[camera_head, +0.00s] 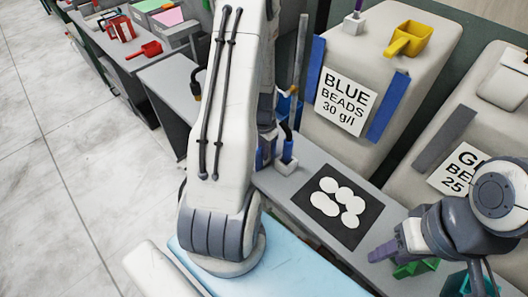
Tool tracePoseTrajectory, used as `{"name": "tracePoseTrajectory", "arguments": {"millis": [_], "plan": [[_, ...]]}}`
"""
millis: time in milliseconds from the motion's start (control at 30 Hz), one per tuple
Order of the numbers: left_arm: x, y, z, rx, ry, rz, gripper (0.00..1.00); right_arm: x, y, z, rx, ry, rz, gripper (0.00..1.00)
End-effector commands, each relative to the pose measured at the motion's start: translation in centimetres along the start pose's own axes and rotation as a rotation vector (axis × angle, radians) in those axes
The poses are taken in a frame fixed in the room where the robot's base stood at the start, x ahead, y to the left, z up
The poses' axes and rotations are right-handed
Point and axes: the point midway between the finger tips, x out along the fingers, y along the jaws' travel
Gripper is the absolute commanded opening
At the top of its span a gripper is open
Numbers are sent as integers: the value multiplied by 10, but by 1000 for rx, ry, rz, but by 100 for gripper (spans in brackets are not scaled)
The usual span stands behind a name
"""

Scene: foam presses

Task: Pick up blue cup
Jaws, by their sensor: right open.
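A blue piece that may be the blue cup (286,106) shows just right of my left arm, against the bench back. Most of it is hidden, so I cannot tell its shape. My left arm stands large across the middle of the view. Its folded wrist part comes down behind the big white link, and I cannot make out its jaws or whether they touch the blue piece. My right gripper (396,243) is open at the lower right, above a green cup (415,268). Its own wrist hides part of it.
A "BLUE BEADS" container (398,91) with a yellow scoop (408,40) on top stands behind the bench. A dark mat (354,225) with white discs lies in front. A teal item (470,280) is at lower right. A light blue surface (295,272) is clear.

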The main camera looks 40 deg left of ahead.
Motion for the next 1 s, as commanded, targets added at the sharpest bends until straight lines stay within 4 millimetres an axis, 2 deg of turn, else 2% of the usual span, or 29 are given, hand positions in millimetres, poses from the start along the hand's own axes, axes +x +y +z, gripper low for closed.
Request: {"name": "tracePoseTrajectory", "arguments": {"millis": [100, 467, 567, 600, 1000], "plan": [[8, 0, 0, 0, 0, 0, 0, -2, 0, 0, 0, 0, 0, 47], [13, 0, 0, 0, 1, -1, 0, 1, 0, 0, 0, 0, 0, 47], [12, 0, 0, 0, 1, -1, 31, 0, 0, 0, 0, 0, 0, 47], [12, 0, 0, 0, 1, -1, 35, 0, 0, 0, 0, 0, 0, 47], [6, -1, -1, 0, 3, -2, 35, -1, 0, 0, 0, 0, 0, 47]]}}
